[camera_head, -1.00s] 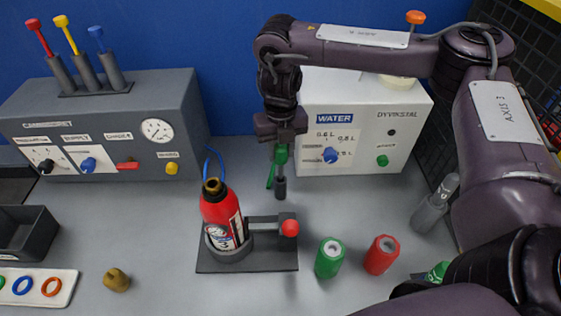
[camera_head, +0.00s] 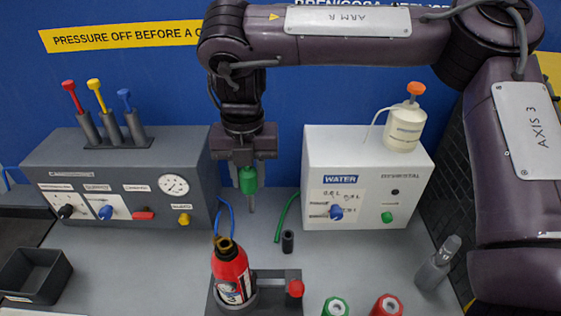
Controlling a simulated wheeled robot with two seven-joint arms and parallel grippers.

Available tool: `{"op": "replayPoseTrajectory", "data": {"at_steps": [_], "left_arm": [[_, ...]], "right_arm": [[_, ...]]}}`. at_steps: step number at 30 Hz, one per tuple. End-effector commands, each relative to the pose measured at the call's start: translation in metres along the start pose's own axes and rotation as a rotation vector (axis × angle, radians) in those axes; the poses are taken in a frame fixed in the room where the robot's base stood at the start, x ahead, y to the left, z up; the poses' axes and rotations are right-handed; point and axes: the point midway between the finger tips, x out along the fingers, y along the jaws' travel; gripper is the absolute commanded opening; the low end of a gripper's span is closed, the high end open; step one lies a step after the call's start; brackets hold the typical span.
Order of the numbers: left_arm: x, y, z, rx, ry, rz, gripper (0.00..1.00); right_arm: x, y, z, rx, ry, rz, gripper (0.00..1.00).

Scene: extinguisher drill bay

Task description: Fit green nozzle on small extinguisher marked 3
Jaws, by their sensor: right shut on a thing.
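My right gripper (camera_head: 246,160) points down and is shut on the green nozzle (camera_head: 248,181), whose thin grey tip points down. It holds the nozzle in the air, above and behind the red extinguisher (camera_head: 231,268) in the picture, apart from it. The extinguisher stands upright in a dark holder (camera_head: 274,290) with a red-knobbed clamp. My left gripper is out of view.
A dark peg (camera_head: 288,241) stands behind the holder. A grey control panel (camera_head: 120,170) is at left, a white water box (camera_head: 365,165) at right. Green (camera_head: 335,307) and red (camera_head: 387,306) cylinders stand front right. An open dark bin (camera_head: 35,277) is at left.

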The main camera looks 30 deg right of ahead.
Motion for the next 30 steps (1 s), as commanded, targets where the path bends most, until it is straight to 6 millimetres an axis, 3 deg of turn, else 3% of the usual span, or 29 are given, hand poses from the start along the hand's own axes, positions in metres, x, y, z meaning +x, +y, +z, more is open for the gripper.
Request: {"op": "replayPoseTrajectory", "data": {"at_steps": [1,3,10,30], "left_arm": [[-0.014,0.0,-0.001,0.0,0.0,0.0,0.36],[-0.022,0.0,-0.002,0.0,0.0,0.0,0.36],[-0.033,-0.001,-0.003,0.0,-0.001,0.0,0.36],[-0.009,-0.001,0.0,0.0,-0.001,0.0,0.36]], "right_arm": [[-0.016,0.013,-0.015,0.027,0.0,-0.003,0.06],[-0.025,0.026,-0.033,0.081,0.0,-0.004,0.06],[-0.04,0.049,-0.069,0.193,0.003,-0.006,0.06],[-0.02,0.051,-0.072,0.21,0.003,-0.006,0.06]]}}
